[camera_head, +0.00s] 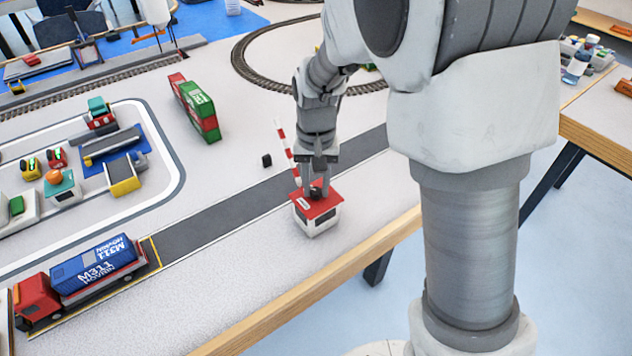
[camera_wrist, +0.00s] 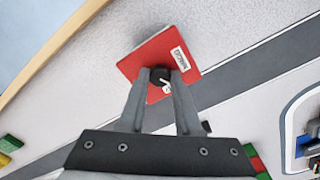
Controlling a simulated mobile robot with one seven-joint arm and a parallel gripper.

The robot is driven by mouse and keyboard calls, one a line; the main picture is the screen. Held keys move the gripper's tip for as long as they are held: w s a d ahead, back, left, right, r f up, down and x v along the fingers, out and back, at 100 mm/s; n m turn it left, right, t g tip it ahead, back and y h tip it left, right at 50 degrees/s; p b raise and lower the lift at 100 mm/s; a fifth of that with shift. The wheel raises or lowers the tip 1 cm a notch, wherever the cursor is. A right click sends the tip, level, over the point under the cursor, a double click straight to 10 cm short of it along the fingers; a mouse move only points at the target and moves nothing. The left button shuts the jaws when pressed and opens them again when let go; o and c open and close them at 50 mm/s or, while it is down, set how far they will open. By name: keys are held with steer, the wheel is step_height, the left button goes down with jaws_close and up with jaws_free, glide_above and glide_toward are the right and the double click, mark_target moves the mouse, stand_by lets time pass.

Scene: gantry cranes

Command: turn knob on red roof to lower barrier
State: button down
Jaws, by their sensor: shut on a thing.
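A small white booth with a red roof (camera_head: 326,207) stands beside the grey road near the table's front edge. The red roof (camera_wrist: 150,52) fills the middle of the wrist view and carries a white label. A black knob (camera_wrist: 159,75) with a white mark sits on the roof. My gripper (camera_wrist: 160,82) points down at the roof, its fingers shut on the knob from both sides. In the head view my gripper (camera_head: 318,190) partly hides the knob. The red-and-white barrier (camera_head: 286,150) stands steeply raised beside the booth, leaning a little left.
A truck with a blue container (camera_head: 98,268) stands on the road at the lower left. Red and green containers (camera_head: 196,108) stand beyond the road. A small black block (camera_head: 267,160) lies near the barrier. The road between truck and booth is clear.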

mark_target(316, 190)
steer(key=n+p, duration=0.1)
steer(key=n, duration=0.5)
steer(key=shift+n, duration=0.3)
steer(key=n+p, duration=0.2)
steer(key=n, duration=0.3)
steer(key=shift+n, duration=0.4)
steer(key=c, duration=0.6)
jaws_free()
step_height(316, 190, up, 17)
steer(key=p, duration=0.3)
steer(key=shift+r+p, duration=0.2)
steer(key=shift+p, duration=0.1)
